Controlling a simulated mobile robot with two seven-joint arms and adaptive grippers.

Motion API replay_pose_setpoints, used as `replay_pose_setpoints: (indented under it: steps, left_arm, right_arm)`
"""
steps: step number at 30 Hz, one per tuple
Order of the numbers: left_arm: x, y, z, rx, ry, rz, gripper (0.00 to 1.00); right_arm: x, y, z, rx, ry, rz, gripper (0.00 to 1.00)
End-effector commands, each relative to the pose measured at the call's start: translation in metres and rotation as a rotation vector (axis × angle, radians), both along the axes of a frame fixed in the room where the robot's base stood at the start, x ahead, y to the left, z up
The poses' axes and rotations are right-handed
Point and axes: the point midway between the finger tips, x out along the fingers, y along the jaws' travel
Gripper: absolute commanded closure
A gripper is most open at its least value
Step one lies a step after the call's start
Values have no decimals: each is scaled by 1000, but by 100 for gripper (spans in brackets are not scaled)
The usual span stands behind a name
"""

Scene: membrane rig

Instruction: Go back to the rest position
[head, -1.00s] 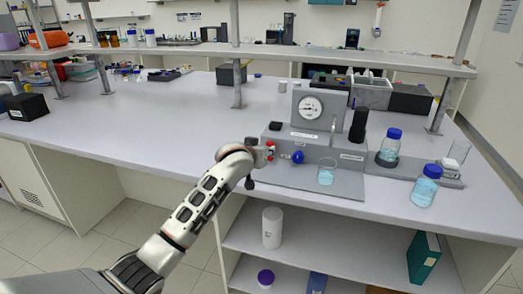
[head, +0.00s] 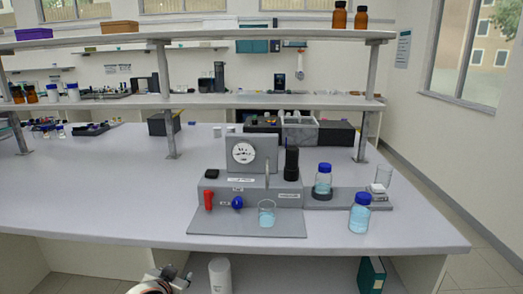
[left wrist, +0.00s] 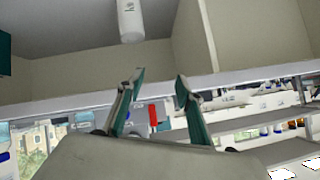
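My left gripper (head: 178,277) is at the bottom edge of the head view, below and in front of the bench edge, and partly cut off. In the left wrist view its two fingers (left wrist: 160,90) are spread apart with nothing between them. The membrane rig (head: 290,197) stands on the bench, with a round gauge (head: 243,153), a red handle (head: 208,200) and a blue knob (head: 237,202) on its front. The red handle points roughly up and down. The gripper is clear of the rig. My right gripper is not in view.
A beaker of blue liquid (head: 266,214) stands before the rig. Blue-capped bottles (head: 360,214) (head: 322,182) stand to the right. The bench's front edge (head: 330,247) is above my gripper. A white cylinder (head: 220,276) stands on the shelf below.

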Motion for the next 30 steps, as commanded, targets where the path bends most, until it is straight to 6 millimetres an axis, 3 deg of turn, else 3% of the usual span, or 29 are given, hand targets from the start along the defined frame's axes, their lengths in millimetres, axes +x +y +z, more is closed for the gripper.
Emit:
replay_pose_setpoints:
  steps: [1, 3, 9, 15, 25, 30]
  left_arm:
    - [-29, 7, -16, 37, 35, -4, 64]
    - [-65, 19, -29, 96, 76, -11, 64]
    - [-165, 54, -51, 260, 200, -30, 64]
    - [-232, 79, -53, 372, 289, -45, 64]
    - [-309, 109, -42, 502, 405, -67, 64]
    - [-295, 85, -68, 423, 354, -106, 64]
  right_arm:
    - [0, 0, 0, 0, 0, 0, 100]
    - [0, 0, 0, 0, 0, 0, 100]
    - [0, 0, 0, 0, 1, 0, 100]
    - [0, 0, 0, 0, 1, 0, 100]
    - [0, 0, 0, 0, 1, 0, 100]
    - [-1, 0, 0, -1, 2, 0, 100]
